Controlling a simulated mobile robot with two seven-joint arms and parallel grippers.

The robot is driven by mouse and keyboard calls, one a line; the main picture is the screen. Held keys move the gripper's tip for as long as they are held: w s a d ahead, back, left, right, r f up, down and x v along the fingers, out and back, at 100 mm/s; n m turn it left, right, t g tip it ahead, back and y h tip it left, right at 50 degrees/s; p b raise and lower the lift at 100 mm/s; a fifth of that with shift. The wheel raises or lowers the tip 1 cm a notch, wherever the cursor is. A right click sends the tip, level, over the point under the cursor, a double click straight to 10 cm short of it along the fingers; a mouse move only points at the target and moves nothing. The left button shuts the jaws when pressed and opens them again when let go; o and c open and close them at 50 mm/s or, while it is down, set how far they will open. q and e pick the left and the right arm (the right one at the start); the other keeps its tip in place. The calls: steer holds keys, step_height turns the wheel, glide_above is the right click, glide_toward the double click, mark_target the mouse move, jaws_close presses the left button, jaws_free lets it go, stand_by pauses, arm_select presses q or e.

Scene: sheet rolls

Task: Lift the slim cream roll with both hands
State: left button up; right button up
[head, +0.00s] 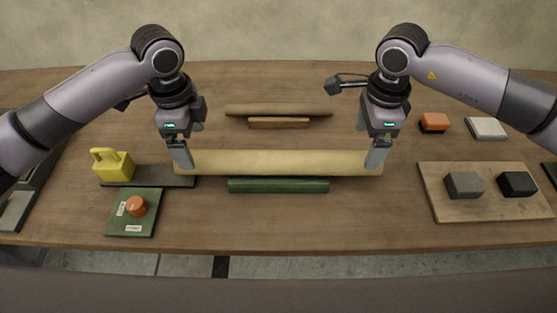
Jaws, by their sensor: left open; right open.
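The slim cream roll (280,163) lies level across the middle of the table, left to right. My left gripper (183,162) is open at the roll's left end, pointing down. My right gripper (377,160) is open at the roll's right end, also pointing down. The fingers cover part of each end, and I cannot tell whether they touch the roll.
A green bar (278,186) lies just in front of the roll. A brown roll (279,110) lies behind, with a wooden block (279,123) before it. A yellow handled block (113,165) and green plate (118,225) are left. A wooden board (447,209) with dark blocks is right.

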mark_target(196, 154)
arm_select(q)
step_height(196, 154, down, 6)
steer(key=shift+f, duration=0.2)
arm_select(e)
step_height(196, 154, down, 6)
steer(key=shift+f, duration=0.25)
arm_select(q)
steer(key=shift+c, duration=0.2)
arm_select(e)
steer(key=shift+c, duration=0.2)
arm_select(q)
jaws_close()
arm_select(e)
jaws_close()
arm_select(q)
steer(key=shift+w+r, duration=0.1)
arm_select(e)
steer(key=shift+w+r, duration=0.1)
